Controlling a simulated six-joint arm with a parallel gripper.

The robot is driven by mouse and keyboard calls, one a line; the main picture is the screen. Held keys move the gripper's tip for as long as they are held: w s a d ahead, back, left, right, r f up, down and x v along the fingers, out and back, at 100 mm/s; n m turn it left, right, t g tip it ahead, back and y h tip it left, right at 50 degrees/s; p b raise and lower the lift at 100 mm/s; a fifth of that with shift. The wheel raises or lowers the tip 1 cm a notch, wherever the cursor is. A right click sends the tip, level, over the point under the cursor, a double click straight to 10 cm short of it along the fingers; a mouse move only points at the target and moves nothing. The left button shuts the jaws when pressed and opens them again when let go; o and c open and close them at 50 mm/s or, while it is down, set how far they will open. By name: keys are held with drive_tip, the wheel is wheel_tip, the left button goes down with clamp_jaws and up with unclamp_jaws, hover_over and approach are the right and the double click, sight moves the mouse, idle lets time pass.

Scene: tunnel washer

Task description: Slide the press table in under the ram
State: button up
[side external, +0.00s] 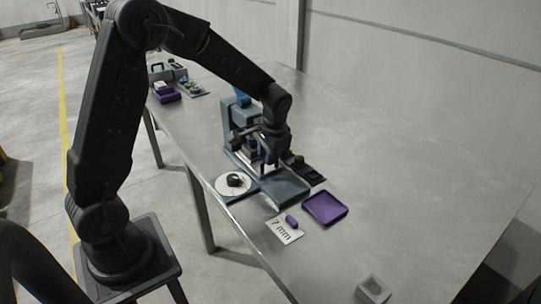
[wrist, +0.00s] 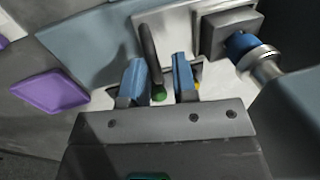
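The press (side external: 236,112) is a blue-grey frame on the table, with a blue-grey bed (side external: 283,188) reaching toward the front. In the wrist view a pale plate (wrist: 182,24) lies below the ram (wrist: 266,62), a metal cylinder with a blue collar beside a dark square block (wrist: 226,32). I cannot tell for certain which part is the press table. My gripper (side external: 264,158) is down at the press. In the wrist view my gripper (wrist: 159,76) has its two blue fingertips apart, with a dark upright bar (wrist: 149,50) between them, closer to the left finger.
A white disc (side external: 222,186) bearing a dark piece lies left of the bed. A purple tray (side external: 325,208), a "7 mm" card (side external: 284,234) with a small purple piece (side external: 292,221), and a grey block (side external: 373,289) lie nearer the front. The table's right side is clear.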

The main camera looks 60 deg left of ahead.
drive_tip(key=shift+o, duration=1.2)
drive_tip(key=shift+d+r, duration=0.1)
wheel_tip(320, 180, up, 13)
drive_tip(key=d, duration=0.2)
drive_tip(key=shift+d+r, duration=0.2)
drive_tip(key=shift+d, duration=0.1)
drive_tip(key=s+d+r+t+h, duration=0.1)
drive_tip(key=s+d, duration=0.3)
drive_tip(key=s, duration=0.6)
drive_tip(key=s+d+r+t+h, duration=0.1)
drive_tip(key=s+d+t, duration=0.3)
drive_tip(key=s, duration=0.6)
drive_tip(key=shift+s+t, duration=0.3)
